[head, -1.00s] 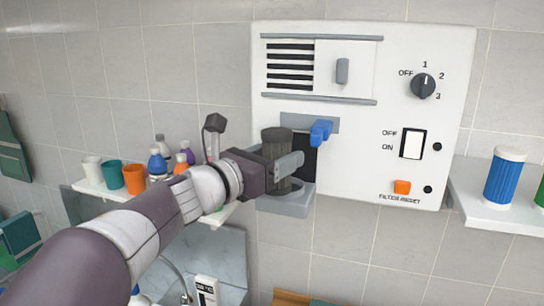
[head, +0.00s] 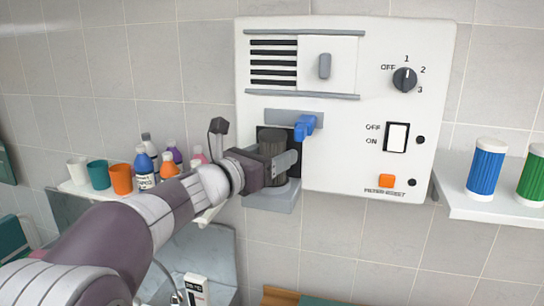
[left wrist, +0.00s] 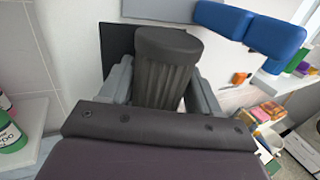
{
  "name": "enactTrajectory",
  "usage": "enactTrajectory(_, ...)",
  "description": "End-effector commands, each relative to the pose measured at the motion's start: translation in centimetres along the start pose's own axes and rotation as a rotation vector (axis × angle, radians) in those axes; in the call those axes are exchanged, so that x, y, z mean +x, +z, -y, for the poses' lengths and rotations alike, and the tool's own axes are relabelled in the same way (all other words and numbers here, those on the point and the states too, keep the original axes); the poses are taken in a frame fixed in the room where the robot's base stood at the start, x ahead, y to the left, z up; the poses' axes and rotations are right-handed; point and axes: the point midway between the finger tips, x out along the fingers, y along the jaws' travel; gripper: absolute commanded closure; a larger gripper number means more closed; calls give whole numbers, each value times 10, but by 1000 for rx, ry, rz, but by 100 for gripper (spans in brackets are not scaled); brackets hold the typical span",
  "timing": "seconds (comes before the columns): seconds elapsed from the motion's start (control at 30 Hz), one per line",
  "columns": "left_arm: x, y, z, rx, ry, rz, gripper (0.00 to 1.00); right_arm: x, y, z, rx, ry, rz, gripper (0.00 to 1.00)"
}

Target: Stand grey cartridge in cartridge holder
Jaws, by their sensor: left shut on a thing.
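The grey cartridge (head: 271,150) is upright, a dark ribbed cylinder with a smooth cap. It shows large in the left wrist view (left wrist: 167,70). My left gripper (head: 276,170) is shut around it, with one finger on each side. The cartridge holder (head: 272,199) is the grey ledge on the white wall panel, below a dark opening. The cartridge is over this ledge, in front of the opening. Its lower end is hidden by the gripper, so I cannot tell whether it touches the ledge. My right gripper is not in view.
A blue lever (head: 305,127) sticks out just above and right of the cartridge. A right shelf (head: 490,208) holds a blue cartridge (head: 486,167) and a green one (head: 533,178). Cups and bottles stand on the left shelf (head: 75,188). The white panel (head: 345,110) carries a knob and switches.

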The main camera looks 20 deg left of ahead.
Motion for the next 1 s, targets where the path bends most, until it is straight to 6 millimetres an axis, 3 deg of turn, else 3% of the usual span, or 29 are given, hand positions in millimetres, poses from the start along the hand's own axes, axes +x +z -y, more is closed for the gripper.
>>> enactTrajectory(0.27,0,0,0,0,0,1,76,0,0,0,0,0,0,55)
enactTrajectory(0.3,0,0,0,0,0,1,28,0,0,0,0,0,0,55)
enactTrajectory(0.37,0,0,0,0,0,1,8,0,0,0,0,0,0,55)
enactTrajectory(0.83,0,-1,0,-1,0,-1,8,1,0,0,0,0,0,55)
enactTrajectory(1.0,-16,-4,-1,1,2,2,8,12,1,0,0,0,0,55)
